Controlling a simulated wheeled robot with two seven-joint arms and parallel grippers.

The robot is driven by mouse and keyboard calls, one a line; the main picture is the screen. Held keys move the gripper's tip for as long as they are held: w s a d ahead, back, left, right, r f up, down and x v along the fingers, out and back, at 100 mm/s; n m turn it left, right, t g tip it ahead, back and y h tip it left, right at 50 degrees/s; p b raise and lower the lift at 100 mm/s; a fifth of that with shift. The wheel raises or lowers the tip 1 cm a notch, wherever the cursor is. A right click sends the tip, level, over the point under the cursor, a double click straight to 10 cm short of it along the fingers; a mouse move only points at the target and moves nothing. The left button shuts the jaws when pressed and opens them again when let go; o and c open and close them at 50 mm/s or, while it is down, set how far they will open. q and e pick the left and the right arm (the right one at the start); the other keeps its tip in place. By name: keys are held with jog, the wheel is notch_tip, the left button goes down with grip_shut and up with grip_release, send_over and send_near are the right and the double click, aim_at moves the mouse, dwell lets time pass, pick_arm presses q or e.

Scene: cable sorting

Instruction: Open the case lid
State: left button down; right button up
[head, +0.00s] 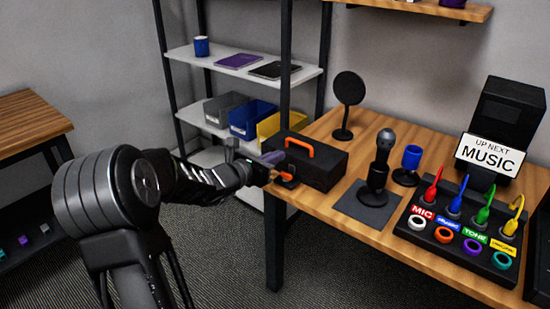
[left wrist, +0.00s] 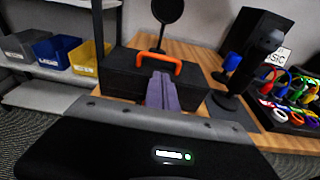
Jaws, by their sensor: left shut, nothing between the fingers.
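The black case (head: 318,162) stands on the left end of the wooden table, its lid down. An orange handle (head: 299,143) is on its top, and an orange latch (head: 286,176) shows low on its front. My left gripper (head: 272,158) is shut and empty, at the front left of the case. In the left wrist view its purple-grey fingers (left wrist: 161,92) are together in front of the case (left wrist: 122,75), below the orange handle (left wrist: 160,60). I cannot tell whether they touch it. My right gripper is not in view.
A microphone (head: 382,155) stands on a dark mat right of the case, with a round black disc on a stand (head: 349,92) behind. Shelves with bins (head: 251,118) stand behind on the left.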

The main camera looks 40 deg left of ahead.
aim_at(292, 150)
pick_arm(q)
jog(key=w, duration=0.2)
jog(key=w+f, duration=0.1)
jog(key=w, duration=0.4)
jog(key=shift+w+f, duration=0.2)
jog(key=shift+f, duration=0.05)
